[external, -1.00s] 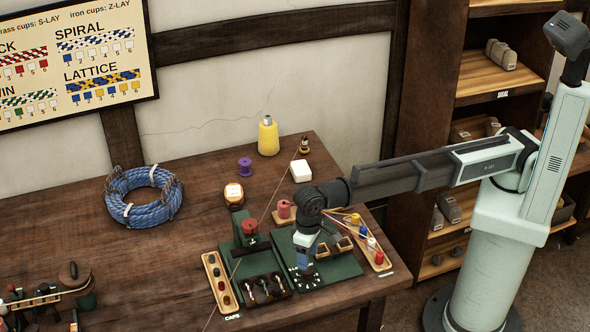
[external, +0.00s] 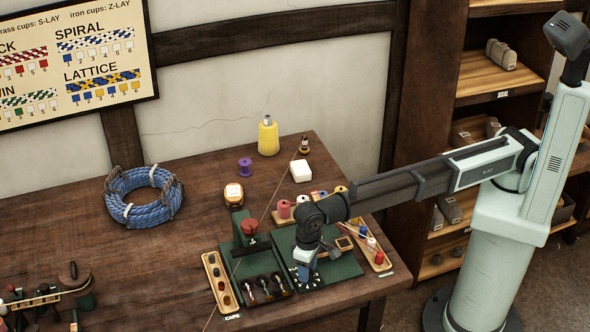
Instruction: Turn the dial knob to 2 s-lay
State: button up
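The dial (external: 312,282) is a dark face with small white marks on the green board (external: 345,268) near the table's front right edge. My gripper (external: 304,274) points down over the dial, with its tip at or just above it. The gripper covers the knob, so I cannot read its pointer or see whether the fingers touch it. The fingers are too small and hidden to tell if they are open or shut.
Left of the dial are a rack of dark-handled pieces (external: 264,288), a wooden tray of coloured caps (external: 219,283) and a red-topped post (external: 249,227). Blue rope (external: 144,196) lies far left.

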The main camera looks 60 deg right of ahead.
jog(key=c, duration=0.7)
jog(key=shift+c, duration=0.2)
jog(key=shift+n, duration=0.3)
jog(key=n, duration=0.3)
jog(key=shift+n, duration=0.3)
jog(key=n, duration=0.3)
jog(key=shift+n, duration=0.4)
jog(key=n, duration=0.4)
jog(key=shift+n, duration=1.8)
